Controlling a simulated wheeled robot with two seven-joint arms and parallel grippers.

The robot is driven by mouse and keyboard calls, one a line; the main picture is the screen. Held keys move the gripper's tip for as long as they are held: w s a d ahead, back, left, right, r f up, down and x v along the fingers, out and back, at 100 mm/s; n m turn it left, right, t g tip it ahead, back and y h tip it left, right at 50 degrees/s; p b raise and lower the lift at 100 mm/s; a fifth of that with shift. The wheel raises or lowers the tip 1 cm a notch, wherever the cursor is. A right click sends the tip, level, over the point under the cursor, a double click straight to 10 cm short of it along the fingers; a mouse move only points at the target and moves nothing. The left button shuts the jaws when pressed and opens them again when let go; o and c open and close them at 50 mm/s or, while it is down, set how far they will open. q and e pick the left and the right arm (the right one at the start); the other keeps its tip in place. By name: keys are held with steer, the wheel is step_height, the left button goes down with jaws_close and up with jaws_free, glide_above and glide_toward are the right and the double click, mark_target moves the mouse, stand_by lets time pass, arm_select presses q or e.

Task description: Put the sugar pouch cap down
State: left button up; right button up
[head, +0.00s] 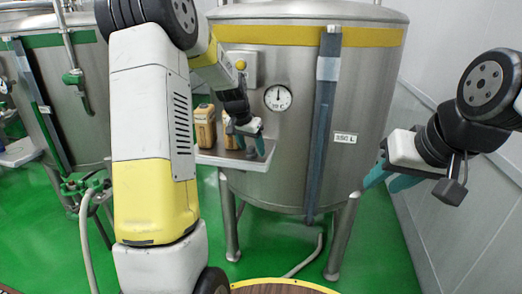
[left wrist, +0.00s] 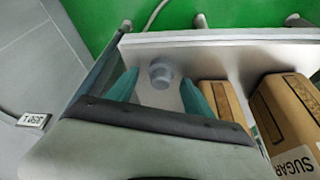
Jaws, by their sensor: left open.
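The grey round cap (left wrist: 161,73) rests on the metal shelf (left wrist: 215,50) in the left wrist view. It lies between the two teal fingers of my left gripper (left wrist: 158,92), with a gap on each side. In the head view my left gripper (head: 249,141) is open over the right part of the shelf (head: 213,157). The brown pouch marked SUGAR (left wrist: 285,115) stands at the right of the left wrist view, and its top is out of frame. My right gripper (head: 388,178) is open and empty, held in the air at the right.
A second brown pouch (left wrist: 222,98) stands between my left gripper and the sugar pouch. Behind the shelf is a large steel tank (head: 290,110) with a gauge (head: 278,97) and a yellow button (head: 241,65). A vertical blue-grey bar (head: 322,130) runs down the tank.

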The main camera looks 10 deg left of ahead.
arm_select(q)
steer(key=shift+w+f, duration=0.15)
steer(key=shift+f, duration=0.1)
jaws_close()
steer(key=shift+r, duration=0.15)
